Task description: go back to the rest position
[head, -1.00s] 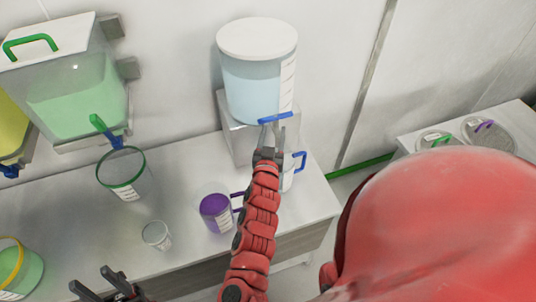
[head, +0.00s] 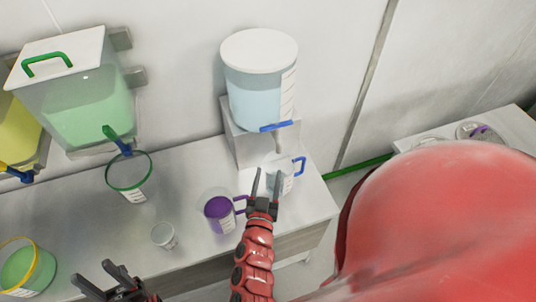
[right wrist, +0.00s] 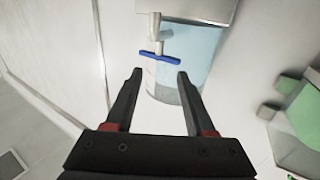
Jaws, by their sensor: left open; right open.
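My right gripper (head: 265,185) is open and empty in front of the jug with the blue handle (head: 282,176), below the blue tap handle (head: 276,126). The tap is on the white-lidded drum of pale blue liquid (head: 254,95). In the right wrist view the open fingers (right wrist: 159,73) point toward the blue tap handle (right wrist: 159,57), with nothing between them. My left gripper (head: 115,278) is open and empty at the lower left of the head view, in front of the bench.
The bench (head: 185,180) holds a purple-filled jug (head: 220,212), a small clear cup (head: 163,236), a green-rimmed vessel (head: 128,172) and a yellow-rimmed one (head: 25,270). A green-filled hopper (head: 85,110) hangs on the wall. Another table (head: 510,130) stands at right.

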